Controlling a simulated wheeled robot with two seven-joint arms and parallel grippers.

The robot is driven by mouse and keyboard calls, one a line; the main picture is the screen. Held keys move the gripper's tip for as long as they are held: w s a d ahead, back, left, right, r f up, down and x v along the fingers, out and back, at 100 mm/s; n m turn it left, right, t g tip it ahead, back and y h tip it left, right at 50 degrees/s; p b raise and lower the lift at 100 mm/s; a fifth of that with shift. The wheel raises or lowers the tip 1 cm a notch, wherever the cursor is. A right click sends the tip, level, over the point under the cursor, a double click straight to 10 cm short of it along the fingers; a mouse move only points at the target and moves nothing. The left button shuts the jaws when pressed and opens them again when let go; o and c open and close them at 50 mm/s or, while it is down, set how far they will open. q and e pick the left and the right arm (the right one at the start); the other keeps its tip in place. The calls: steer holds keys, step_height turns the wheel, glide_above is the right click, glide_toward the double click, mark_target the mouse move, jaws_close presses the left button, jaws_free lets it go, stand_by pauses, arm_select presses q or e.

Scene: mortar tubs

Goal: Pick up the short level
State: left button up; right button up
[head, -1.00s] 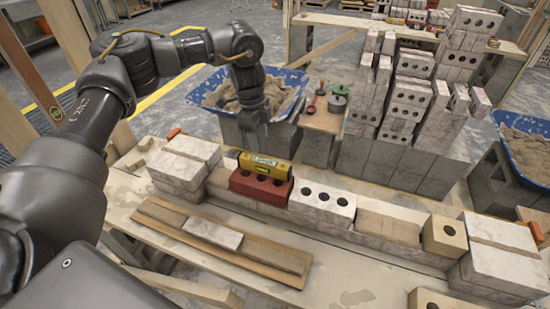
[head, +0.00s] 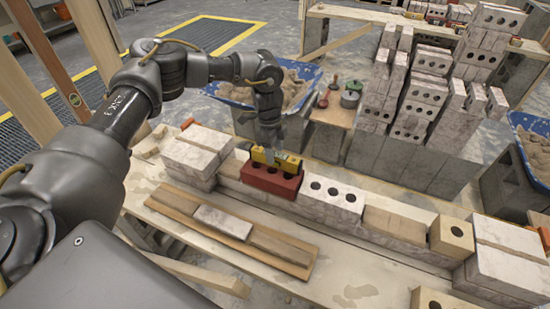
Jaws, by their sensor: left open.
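The short level (head: 286,162) is a small yellow bar lying on top of a red brick (head: 268,182) in the brick row on the bench. My left gripper (head: 268,151) points down at the level from above, with its fingertips at the level's upper part, left of its middle. The gripper is open. Whether the fingers touch the level I cannot tell. My right gripper is not in view.
White bricks (head: 330,200) with holes continue the row to the right, and a stack of pale bricks (head: 195,158) stands to the left. A wooden board (head: 285,252) lies in front. Behind are a blue mortar tub (head: 240,92) and tall brick stacks (head: 415,108).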

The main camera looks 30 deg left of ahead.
arm_select(q)
steer(key=shift+d+f, duration=0.1)
steer(key=shift+f, duration=1.1)
jaws_close()
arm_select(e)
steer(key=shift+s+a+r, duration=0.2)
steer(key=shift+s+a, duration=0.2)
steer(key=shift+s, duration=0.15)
arm_select(q)
steer(key=shift+r, duration=0.1)
steer(key=shift+r, duration=0.6)
steer(key=s+a+r+b, duration=0.1)
steer(key=s+a+r, duration=0.3)
steer(key=s+r, duration=0.7)
steer(key=shift+s+r+b, duration=0.3)
steer(key=shift+s+b, duration=0.1)
steer(key=shift+s, duration=0.85)
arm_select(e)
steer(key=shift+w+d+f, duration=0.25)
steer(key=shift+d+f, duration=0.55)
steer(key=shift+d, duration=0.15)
